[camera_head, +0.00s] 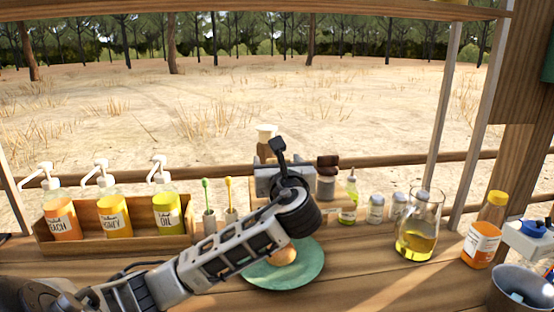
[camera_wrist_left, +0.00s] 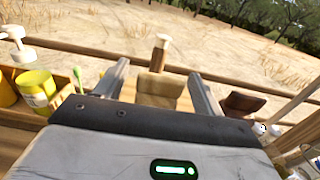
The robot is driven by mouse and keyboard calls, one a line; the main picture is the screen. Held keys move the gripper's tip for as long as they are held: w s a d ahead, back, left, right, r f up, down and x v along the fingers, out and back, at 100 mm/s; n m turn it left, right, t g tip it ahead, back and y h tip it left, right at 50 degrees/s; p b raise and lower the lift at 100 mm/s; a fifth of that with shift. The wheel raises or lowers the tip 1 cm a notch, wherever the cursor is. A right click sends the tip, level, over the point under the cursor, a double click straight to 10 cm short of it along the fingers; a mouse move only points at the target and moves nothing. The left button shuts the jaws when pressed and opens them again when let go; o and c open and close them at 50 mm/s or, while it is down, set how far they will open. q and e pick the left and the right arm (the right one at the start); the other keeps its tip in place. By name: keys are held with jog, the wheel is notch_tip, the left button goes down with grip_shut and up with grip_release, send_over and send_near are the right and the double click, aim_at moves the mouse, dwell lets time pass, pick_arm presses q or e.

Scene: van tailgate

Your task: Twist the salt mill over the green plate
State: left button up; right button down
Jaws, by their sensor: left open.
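A pale wooden mill with a cream top (camera_head: 266,133), likely the salt mill, stands beyond my left gripper, its lower part hidden by the gripper in the head view. My left gripper (camera_head: 268,166) is open and points away from me toward it. In the left wrist view the pale mill (camera_wrist_left: 159,88) shows between the two spread fingers, with a gap on each side. The green plate (camera_head: 305,274) lies on the counter, nearer than the mill and partly under my left arm. A round bread-like item (camera_head: 284,257) sits on it. My right gripper is not in view.
A dark-topped mill (camera_head: 327,178) stands close right of the gripper. Left is a wooden box (camera_head: 130,240) of pump bottles. Right are small shakers (camera_head: 376,208), an oil jug (camera_head: 420,225), an orange bottle (camera_head: 483,238) and a metal bucket (camera_head: 520,290). Counter right of the plate is clear.

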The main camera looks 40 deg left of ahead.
pick_arm(q)
jog(key=shift+x, duration=0.9)
jog(key=shift+c, duration=0.3)
jog(key=c, duration=0.9)
jog(key=shift+c, duration=0.2)
